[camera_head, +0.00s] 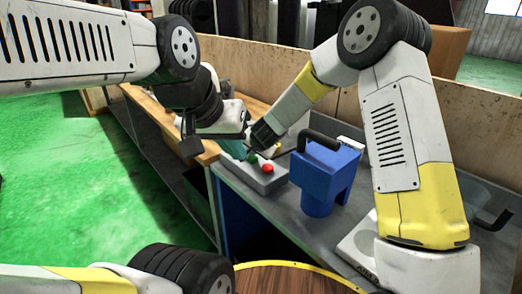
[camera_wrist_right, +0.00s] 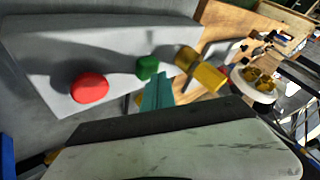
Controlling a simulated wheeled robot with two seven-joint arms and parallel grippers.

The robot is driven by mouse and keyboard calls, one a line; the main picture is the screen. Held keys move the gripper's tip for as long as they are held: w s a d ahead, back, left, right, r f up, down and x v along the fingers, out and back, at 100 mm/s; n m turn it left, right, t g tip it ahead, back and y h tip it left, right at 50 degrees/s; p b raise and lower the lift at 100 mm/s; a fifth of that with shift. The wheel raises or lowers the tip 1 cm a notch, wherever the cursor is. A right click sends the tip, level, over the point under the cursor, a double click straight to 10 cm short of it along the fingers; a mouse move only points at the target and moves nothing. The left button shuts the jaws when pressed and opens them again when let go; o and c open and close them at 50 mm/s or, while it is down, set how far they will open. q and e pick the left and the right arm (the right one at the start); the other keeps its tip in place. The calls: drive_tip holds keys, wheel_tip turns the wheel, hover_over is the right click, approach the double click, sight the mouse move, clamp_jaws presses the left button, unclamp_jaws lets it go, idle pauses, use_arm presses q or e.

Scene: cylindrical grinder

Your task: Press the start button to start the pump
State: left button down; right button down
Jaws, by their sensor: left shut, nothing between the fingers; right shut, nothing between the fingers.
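A grey control box (camera_head: 250,177) sits on the grey worktop in the head view. In the right wrist view the red button (camera_wrist_right: 89,87) is at left and the green button (camera_wrist_right: 147,67) at centre. My right gripper (camera_wrist_right: 157,90) has its teal fingers closed and empty, with the tips close below the green button in the picture. I cannot tell whether they touch it. My left gripper (camera_head: 191,146) is left of the box, shut; its fingertips are not clear.
A blue block-shaped part (camera_head: 322,175) with a black handle stands just right of the box. A wooden bench (camera_head: 185,118) extends behind and left of it. A wooden panel (camera_head: 265,66) runs along the back. The green floor (camera_head: 70,170) at left is open.

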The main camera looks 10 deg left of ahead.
sight(252, 158)
drive_tip(key=shift+f, duration=0.3)
idle(0.5)
drive_tip(key=shift+r, duration=1)
drive_tip(key=shift+r, duration=2.55)
